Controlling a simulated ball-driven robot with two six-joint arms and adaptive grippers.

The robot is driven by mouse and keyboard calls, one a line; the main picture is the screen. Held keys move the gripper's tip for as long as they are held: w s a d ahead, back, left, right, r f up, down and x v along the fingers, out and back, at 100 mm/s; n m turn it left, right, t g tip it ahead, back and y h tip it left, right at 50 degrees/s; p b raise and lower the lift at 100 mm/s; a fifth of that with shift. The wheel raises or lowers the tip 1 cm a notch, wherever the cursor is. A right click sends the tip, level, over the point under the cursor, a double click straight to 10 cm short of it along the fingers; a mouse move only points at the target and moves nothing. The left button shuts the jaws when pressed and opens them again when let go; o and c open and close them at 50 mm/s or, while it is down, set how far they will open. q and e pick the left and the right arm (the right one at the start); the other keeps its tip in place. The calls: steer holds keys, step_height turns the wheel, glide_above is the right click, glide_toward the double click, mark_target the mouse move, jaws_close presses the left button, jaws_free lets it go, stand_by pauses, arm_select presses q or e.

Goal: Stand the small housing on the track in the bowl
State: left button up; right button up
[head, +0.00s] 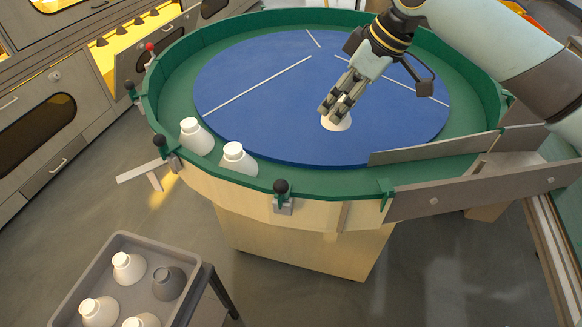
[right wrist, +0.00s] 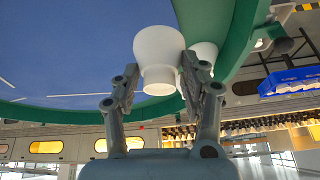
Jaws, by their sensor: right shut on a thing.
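The bowl (head: 190,95) is a round basin with a green wall and a blue disc (head: 270,100) for a floor. A green ring, which looks like the track (head: 225,172), runs between disc and wall. My right gripper (head: 337,108) is over the near right part of the disc, shut on a white housing (head: 336,124). In the right wrist view the held housing (right wrist: 158,50) sits between the two fingers (right wrist: 160,84). In the head view I cannot tell whether it touches the disc. Two other white housings (head: 195,136) (head: 239,158) stand at the near left edge. My left gripper is out of view.
A grey tray (head: 75,288) at the lower left holds several white housings and a grey one (head: 168,283). A grey guide rail (head: 440,150) crosses the bowl's right edge. Black-knobbed clamps (head: 281,188) line the wall. Most of the disc is clear.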

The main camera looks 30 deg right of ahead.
steer(key=s+n, duration=0.1)
steer(key=s, duration=0.2)
steer(key=s+a+n+p, duration=0.1)
steer(key=s+n, duration=0.1)
steer(key=s, duration=0.1)
steer(key=s+a+n+g+y, duration=0.1)
steer(key=s, duration=0.3)
steer(key=shift+s+f+p, duration=0.1)
steer(key=shift+f+p, duration=0.2)
steer(key=shift+p, duration=0.1)
steer(key=shift+n, duration=0.3)
steer(key=w+a+f, duration=0.2)
steer(key=w+a+f+b, duration=0.1)
steer(key=w+a+f, duration=0.1)
steer(key=w+a, duration=0.1)
steer(key=w+a+f, duration=0.2)
steer(key=w+f, duration=0.1)
steer(key=shift+w+a, duration=0.15)
steer(key=shift+w, duration=0.05)
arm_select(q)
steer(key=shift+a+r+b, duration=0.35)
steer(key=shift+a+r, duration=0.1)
arm_select(e)
steer(key=shift+f, duration=2.05)
steer(key=shift+f, duration=0.1)
steer(key=o, duration=0.6)
